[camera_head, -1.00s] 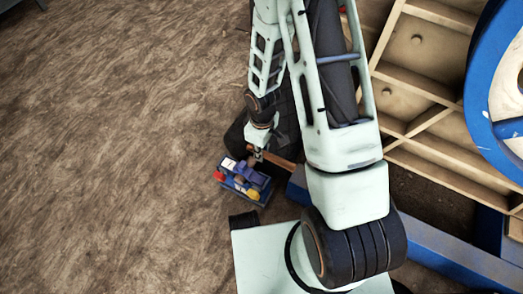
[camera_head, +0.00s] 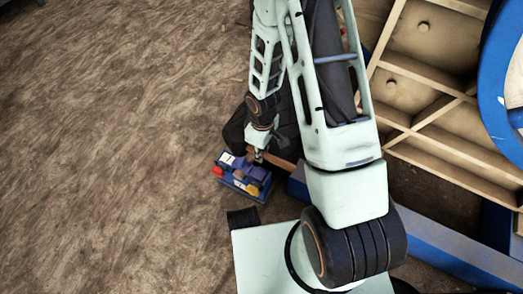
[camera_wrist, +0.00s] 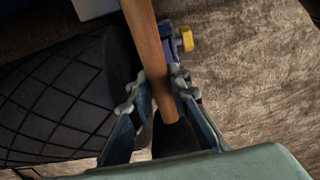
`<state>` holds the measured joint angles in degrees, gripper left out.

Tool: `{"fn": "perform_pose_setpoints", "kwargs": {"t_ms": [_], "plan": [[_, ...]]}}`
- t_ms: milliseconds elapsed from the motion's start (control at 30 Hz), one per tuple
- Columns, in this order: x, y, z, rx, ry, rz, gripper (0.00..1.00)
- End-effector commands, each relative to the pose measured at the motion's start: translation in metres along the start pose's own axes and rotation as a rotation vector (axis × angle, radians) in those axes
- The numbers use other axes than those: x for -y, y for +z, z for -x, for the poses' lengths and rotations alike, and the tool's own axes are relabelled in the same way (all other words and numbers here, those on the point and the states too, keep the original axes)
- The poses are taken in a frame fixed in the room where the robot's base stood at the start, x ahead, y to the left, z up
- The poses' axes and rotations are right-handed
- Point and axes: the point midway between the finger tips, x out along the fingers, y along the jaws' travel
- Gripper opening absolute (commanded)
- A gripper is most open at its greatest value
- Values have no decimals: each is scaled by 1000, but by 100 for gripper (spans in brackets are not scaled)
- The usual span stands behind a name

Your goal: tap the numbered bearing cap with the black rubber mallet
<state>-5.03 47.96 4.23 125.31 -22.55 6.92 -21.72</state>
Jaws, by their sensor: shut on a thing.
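My gripper (camera_head: 258,157) is low, beside a blue block with coloured parts (camera_head: 243,180). In the wrist view my gripper (camera_wrist: 157,88) is shut on a wooden handle (camera_wrist: 146,40). The handle also shows in the head view (camera_head: 282,164). Its near end sticks out between the fingers, and its far end runs out of the picture. No black mallet head can be made out. The block carries a white piece (camera_head: 227,158) with a small dark mark, a red piece (camera_head: 217,171) and a yellow piece (camera_head: 253,189). Which one is the numbered cap I cannot tell.
A dark quilted thing (camera_wrist: 50,105) lies left of the handle in the wrist view. A large wooden ribbed frame (camera_head: 430,90), a blue wheel (camera_head: 490,70) and a blue beam (camera_head: 445,250) stand at the right. The brown floor (camera_head: 110,150) at the left is clear.

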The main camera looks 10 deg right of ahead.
Motion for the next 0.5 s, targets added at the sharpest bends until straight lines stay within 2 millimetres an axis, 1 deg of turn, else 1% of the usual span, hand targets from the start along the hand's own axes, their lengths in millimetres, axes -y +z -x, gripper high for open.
{"fn": "perform_pose_setpoints", "kwargs": {"t_ms": [33,100,133,167,300,500], "plan": [[0,0,-19,0,-1,1,0],[1,0,-40,2,-2,2,0],[1,0,-45,1,-2,2,0],[1,0,-45,2,-2,2,0],[1,1,-70,2,-2,2,0],[0,0,-55,-1,0,1,0]]}}
